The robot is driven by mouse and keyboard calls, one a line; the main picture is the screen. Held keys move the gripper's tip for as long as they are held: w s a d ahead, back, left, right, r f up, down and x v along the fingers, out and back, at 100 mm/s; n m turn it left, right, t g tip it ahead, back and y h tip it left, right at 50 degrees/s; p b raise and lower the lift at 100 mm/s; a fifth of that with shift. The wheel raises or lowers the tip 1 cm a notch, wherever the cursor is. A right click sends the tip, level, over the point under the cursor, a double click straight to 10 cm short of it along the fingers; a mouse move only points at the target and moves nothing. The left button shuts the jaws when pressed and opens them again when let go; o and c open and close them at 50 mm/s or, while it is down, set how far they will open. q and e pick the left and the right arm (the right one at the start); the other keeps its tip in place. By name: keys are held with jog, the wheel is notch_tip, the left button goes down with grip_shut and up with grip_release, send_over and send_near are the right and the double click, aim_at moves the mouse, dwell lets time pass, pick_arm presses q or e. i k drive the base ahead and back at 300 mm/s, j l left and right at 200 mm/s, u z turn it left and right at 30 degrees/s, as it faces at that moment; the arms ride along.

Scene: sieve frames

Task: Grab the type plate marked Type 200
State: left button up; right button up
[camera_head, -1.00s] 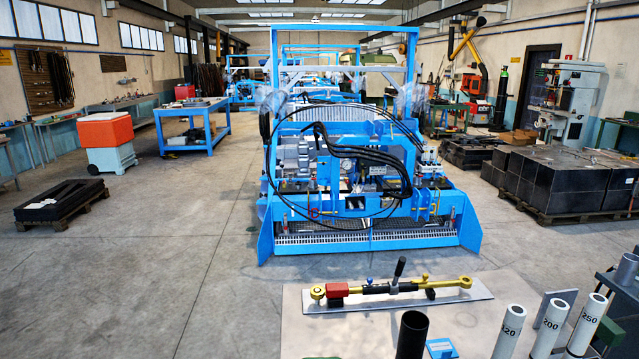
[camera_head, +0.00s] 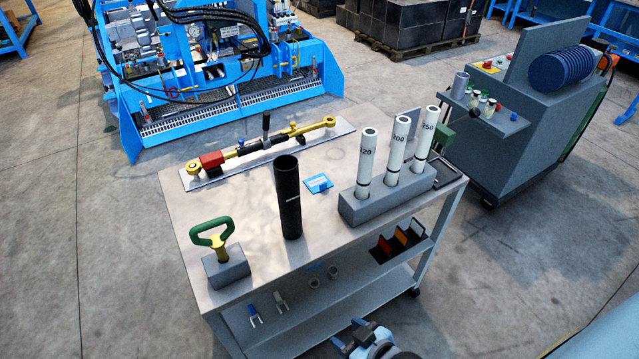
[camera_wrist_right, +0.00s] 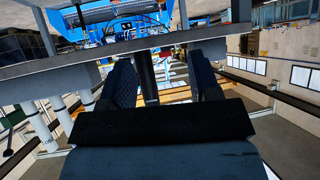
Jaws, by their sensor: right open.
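Three upright coloured plates stand in a dark holder on the cart's lower shelf: red (camera_head: 384,246), orange (camera_head: 401,238) and a pale one (camera_head: 416,229). No marking on them is readable, so I cannot tell which is Type 200. A white tube marked 200 (camera_head: 396,150) stands in a grey block (camera_head: 388,205) on the cart top, between the 120 and 250 tubes. My right gripper (camera_head: 350,335) is low in front of the cart, open and apart from the plates. In the wrist view its fingers (camera_wrist_right: 162,85) are spread. My left gripper is not in view.
The cart top (camera_head: 240,225) also holds a black tube (camera_head: 288,198), a green-handled tool (camera_head: 220,245), a small blue piece (camera_head: 319,184) and a yellow-black bar (camera_head: 262,145). Small fork-ended parts (camera_head: 281,302) lie on the lower shelf. A grey machine (camera_head: 535,110) stands at right.

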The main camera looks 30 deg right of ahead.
aim_at(317, 184)
jog(key=l+u, duration=0.15)
jog(key=u, duration=0.25)
jog(key=l+u, duration=0.2)
jog(key=u, duration=0.15)
jog(key=l+u, duration=0.15)
jog(key=u, duration=0.25)
jog(key=l+u, duration=0.15)
jog(key=u, duration=0.2)
jog(key=k+l+u, duration=0.3)
jog(key=l, duration=0.15)
jog(key=k+l+u, duration=0.3)
jog(key=l, duration=0.15)
